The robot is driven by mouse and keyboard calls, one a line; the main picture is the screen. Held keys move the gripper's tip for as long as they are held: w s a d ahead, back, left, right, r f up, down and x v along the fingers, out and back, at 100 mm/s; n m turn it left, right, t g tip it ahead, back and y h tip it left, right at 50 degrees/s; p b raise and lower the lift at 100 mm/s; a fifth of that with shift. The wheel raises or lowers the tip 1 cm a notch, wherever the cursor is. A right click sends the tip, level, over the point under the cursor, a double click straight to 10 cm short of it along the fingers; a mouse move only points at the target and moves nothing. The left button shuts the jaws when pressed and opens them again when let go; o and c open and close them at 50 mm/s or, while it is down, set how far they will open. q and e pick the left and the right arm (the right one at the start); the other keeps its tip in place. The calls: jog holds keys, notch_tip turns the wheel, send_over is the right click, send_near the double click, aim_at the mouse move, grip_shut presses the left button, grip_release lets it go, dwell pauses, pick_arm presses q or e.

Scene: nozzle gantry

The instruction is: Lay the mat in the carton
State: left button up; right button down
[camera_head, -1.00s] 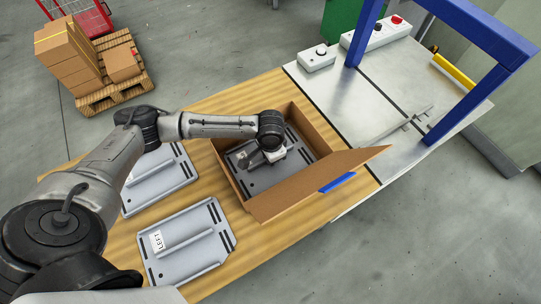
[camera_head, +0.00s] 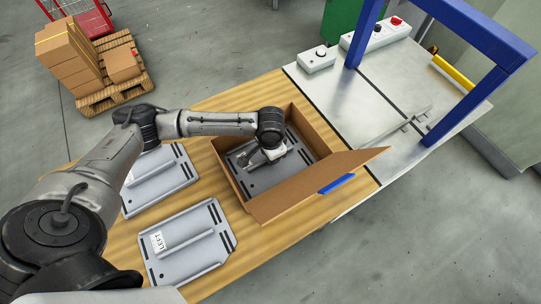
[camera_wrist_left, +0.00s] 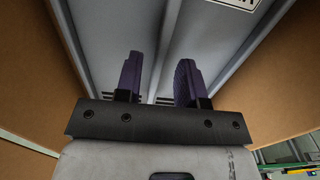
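The open brown carton (camera_head: 317,122) stands on the wooden table. A grey mat (camera_head: 296,165) with dark slots lies inside it, apparently flat on the floor. My left gripper (camera_head: 250,158) reaches down into the carton over the mat. In the left wrist view, its two dark fingers (camera_wrist_left: 160,82) are apart, with the mat's raised ridge (camera_wrist_left: 168,35) running between them. I cannot tell whether they touch it. Two more grey mats lie on the table: one labelled LEFT (camera_head: 203,253) at the front and one (camera_head: 165,188) partly behind my arm. My right gripper is out of view.
The carton's near right flap (camera_head: 325,178) is folded outward, with a blue strip (camera_head: 338,184) by its edge. A metal bench (camera_head: 335,88) with a blue frame (camera_head: 478,35) adjoins on the right. A pallet of boxes (camera_head: 105,92) stands on the floor, back left.

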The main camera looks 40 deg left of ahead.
pick_arm(q)
notch_tip(320, 180, up, 10)
jog(key=p, duration=0.2)
dwell(0.4)
